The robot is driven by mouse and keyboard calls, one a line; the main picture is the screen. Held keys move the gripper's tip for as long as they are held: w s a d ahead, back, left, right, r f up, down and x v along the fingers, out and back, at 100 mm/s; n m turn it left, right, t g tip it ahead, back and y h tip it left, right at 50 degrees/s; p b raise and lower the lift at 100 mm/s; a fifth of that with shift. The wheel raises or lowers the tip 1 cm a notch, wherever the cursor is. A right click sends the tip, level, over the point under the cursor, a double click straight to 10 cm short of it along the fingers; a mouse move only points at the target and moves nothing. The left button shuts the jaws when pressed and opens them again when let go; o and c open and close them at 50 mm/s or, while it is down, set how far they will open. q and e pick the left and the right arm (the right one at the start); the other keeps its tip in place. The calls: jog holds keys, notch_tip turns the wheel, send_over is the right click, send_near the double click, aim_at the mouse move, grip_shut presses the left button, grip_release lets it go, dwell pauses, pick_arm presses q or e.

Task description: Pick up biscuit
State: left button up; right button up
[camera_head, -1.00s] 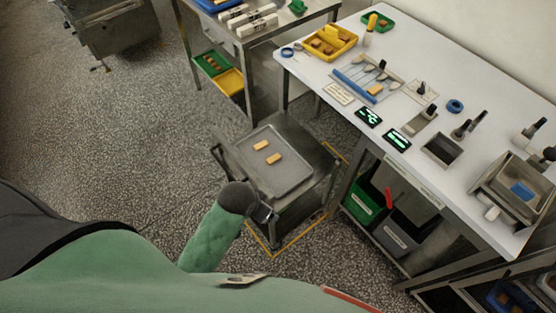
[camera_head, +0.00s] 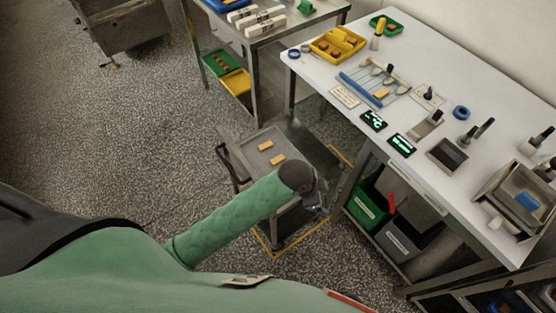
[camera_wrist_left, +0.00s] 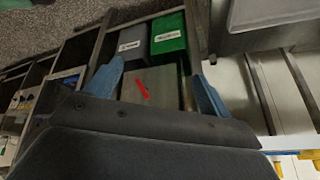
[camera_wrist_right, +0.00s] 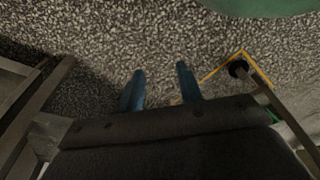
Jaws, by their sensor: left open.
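Two tan biscuits, one at the back (camera_head: 265,146) and one nearer me (camera_head: 278,160), lie apart on a grey metal tray (camera_head: 256,166) on a low cart. My left gripper (camera_head: 318,203) is over the cart's right front part, right of and nearer me than the biscuits. My left arm hides part of the tray. In the left wrist view my left gripper (camera_wrist_left: 157,70) is open and empty, with bins seen beyond its fingers. My right gripper (camera_wrist_right: 160,70) shows only in the right wrist view; its fingers are apart over speckled floor, with nothing between them.
The white worktable (camera_head: 435,175) on the right holds a yellow bin (camera_head: 337,44), tools and another tan piece (camera_head: 380,93). Below it stand a green bin (camera_head: 368,205) and a grey bin (camera_head: 405,238). Open floor lies left of the cart.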

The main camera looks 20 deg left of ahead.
pick_arm(q)
jog(key=w+d+f+m+g, duration=0.1)
jog(key=w+d+f+m, duration=0.2)
jog(key=w+m, duration=0.15)
jog(key=m+g+y, duration=0.2)
jog(key=m+y, duration=0.3)
jog(key=m, duration=0.3)
send_over(277, 158)
jog(key=shift+n, duration=0.25)
jog(key=f, duration=0.5)
jog(key=shift+s+a+f, duration=0.15)
jog(key=shift+a, duration=0.3)
jog(key=shift+f, duration=0.3)
jog(key=shift+f+p, duration=0.5)
jog(key=shift+f, duration=0.7)
jog(key=f+p, duration=0.1)
jog(key=f, duration=0.1)
jog(key=d+f+p, duration=0.1)
jog(key=f+p, duration=0.1)
jog(key=shift+w, duration=0.2)
jog(key=shift+f, duration=0.4)
jog(key=c, duration=0.9)
pick_arm(e)
jog(key=s+d+f, duration=0.4)
jog(key=s+f, duration=0.1)
jog(key=s, duration=0.1)
jog(key=shift+d, duration=0.4)
